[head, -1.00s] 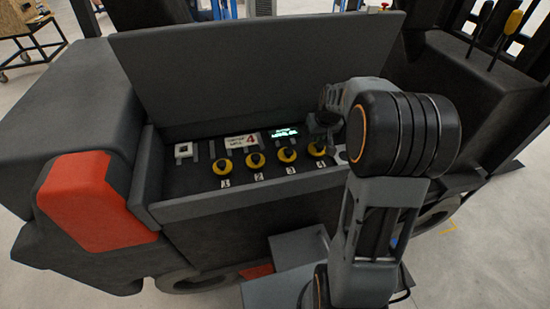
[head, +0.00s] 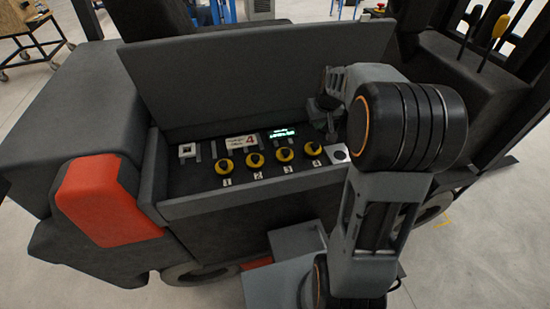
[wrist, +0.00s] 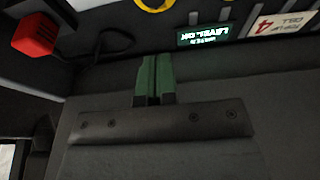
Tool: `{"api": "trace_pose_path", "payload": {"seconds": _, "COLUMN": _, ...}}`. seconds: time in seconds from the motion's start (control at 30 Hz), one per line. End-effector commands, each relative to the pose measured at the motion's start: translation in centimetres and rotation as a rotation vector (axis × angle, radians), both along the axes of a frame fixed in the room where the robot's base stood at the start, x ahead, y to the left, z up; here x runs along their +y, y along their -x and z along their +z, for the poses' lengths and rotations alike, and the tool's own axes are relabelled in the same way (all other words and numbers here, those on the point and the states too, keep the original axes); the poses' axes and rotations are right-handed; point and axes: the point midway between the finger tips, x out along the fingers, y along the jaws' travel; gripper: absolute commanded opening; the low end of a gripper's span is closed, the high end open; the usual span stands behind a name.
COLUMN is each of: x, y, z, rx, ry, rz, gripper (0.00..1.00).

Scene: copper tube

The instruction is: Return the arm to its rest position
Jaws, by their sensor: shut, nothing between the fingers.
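My arm (head: 372,215) rises at the right of the head view and bends over the control panel (head: 185,168). My gripper (head: 330,132) hangs at the panel's right end, above and behind the knob marked 4 (head: 312,149). In the wrist view, the green fingers of my gripper (wrist: 155,62) are together with nothing between them. They appear apart from the panel.
More yellow-ringed knobs (head: 254,160), a lit display (head: 282,133) and a label with a red 4 (head: 241,141) are on the panel. A tall grey cover (head: 215,85) stands behind it. A red block (wrist: 35,35) shows in the wrist view.

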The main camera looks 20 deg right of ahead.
Motion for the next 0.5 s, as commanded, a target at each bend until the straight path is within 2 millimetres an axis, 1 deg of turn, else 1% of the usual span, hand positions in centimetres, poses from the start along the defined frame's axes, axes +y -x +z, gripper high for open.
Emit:
{"api": "trace_pose_path", "payload": {"seconds": 0.43, "x": -0.01, "y": 0.04, "z": -0.08, "rx": 0.003, "ry": -0.008, "rz": -0.023, "gripper": 0.0}}
{"api": "trace_pose_path", "payload": {"seconds": 0.47, "x": 0.0, "y": 0.14, "z": -0.14, "rx": 0.008, "ry": -0.013, "rz": -0.037, "gripper": 0.0}}
{"api": "trace_pose_path", "payload": {"seconds": 0.5, "x": 0.14, "y": 0.75, "z": -0.77, "rx": 0.032, "ry": -0.024, "rz": -0.061, "gripper": 0.0}}
